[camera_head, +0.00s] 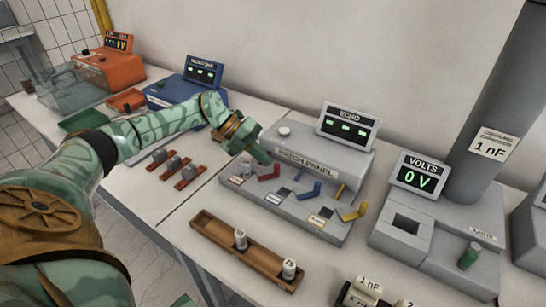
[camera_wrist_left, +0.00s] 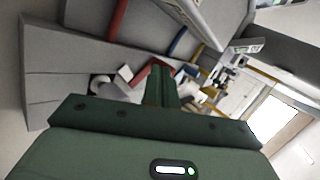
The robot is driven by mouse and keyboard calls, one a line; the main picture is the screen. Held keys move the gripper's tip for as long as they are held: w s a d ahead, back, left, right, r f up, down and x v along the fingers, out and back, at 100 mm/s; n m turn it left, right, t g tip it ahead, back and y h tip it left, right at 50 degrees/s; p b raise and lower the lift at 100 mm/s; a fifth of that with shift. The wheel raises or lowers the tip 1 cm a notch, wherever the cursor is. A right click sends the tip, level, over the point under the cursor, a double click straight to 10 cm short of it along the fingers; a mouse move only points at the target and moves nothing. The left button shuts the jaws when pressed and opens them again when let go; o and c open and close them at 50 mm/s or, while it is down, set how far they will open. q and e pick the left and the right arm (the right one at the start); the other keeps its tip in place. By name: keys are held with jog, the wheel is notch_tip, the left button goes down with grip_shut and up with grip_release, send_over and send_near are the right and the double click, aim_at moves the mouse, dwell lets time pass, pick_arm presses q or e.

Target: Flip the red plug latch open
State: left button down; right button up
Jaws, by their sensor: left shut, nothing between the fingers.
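The grey patch panel (camera_head: 330,170) stands on the bench in the middle of the head view. Its red plug latch (camera_head: 269,174) is at the left of its front, beside a blue one (camera_head: 310,190) and a yellow one (camera_head: 354,213). My left gripper (camera_head: 263,157) is shut and empty, its tips just above and behind the red latch. I cannot tell whether they touch it. In the left wrist view the shut fingers (camera_wrist_left: 161,87) stand beside a red part (camera_wrist_left: 136,77), partly hidden behind them. My right gripper is not in view.
A wooden tray (camera_head: 235,244) with two white-topped weights lies in front of the panel. Small red-based parts (camera_head: 178,170) lie to the left. A grey volts unit (camera_head: 425,245) stands to the right. The ECHO display (camera_head: 348,127) sits behind the panel.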

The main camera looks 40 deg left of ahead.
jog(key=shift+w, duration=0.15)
pick_arm(q)
jog(key=shift+s+a+p, duration=0.35)
jog(key=shift+s+p, duration=0.1)
jog(key=shift+s, duration=0.3)
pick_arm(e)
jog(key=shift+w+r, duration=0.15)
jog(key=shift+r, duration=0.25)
